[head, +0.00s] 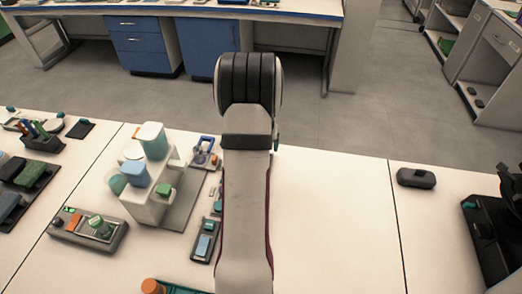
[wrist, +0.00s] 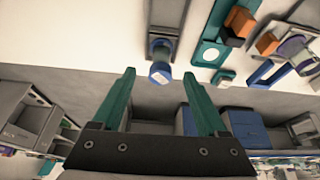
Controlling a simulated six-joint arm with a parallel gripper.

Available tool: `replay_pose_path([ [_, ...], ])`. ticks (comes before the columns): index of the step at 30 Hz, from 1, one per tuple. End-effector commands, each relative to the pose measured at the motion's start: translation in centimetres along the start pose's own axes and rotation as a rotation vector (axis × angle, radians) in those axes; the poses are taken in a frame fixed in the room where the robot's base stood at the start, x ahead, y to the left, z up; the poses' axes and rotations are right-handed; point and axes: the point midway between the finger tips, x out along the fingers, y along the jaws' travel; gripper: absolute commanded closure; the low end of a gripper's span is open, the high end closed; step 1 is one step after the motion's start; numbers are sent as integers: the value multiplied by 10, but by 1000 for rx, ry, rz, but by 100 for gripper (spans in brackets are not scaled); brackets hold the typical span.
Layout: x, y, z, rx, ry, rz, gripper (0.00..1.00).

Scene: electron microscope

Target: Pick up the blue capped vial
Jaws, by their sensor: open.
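My gripper (wrist: 159,82) shows in the wrist view as two green fingers on a dark base, spread apart with nothing between their pads. A vial with a blue cap (wrist: 160,72) shows near the fingertips, between their lines in the picture. It is at the end of a dark grey holder (wrist: 163,28) on the white table. I cannot tell how far the fingertips are from it, and I see no contact. In the head view, my arm hides the gripper, and I cannot make out the vial.
In the wrist view, teal and orange items (wrist: 208,52) lie right of the vial. In the head view, a white stand with containers (head: 150,205) is left of my arm. A small black case (head: 416,178) is at right; the table between is clear.

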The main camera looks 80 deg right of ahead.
Motion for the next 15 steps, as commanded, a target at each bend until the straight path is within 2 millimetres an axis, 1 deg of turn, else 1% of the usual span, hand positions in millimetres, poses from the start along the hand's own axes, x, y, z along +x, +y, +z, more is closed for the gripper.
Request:
replay_pose_path([
  [4, 16, 0, 0, -1, -1, 0, 24],
  [10, 55, -1, 1, -2, -2, -1, 24],
  [12, 61, -1, 0, -2, -1, -2, 24],
  [15, 63, -1, 0, -2, 0, -2, 24],
])
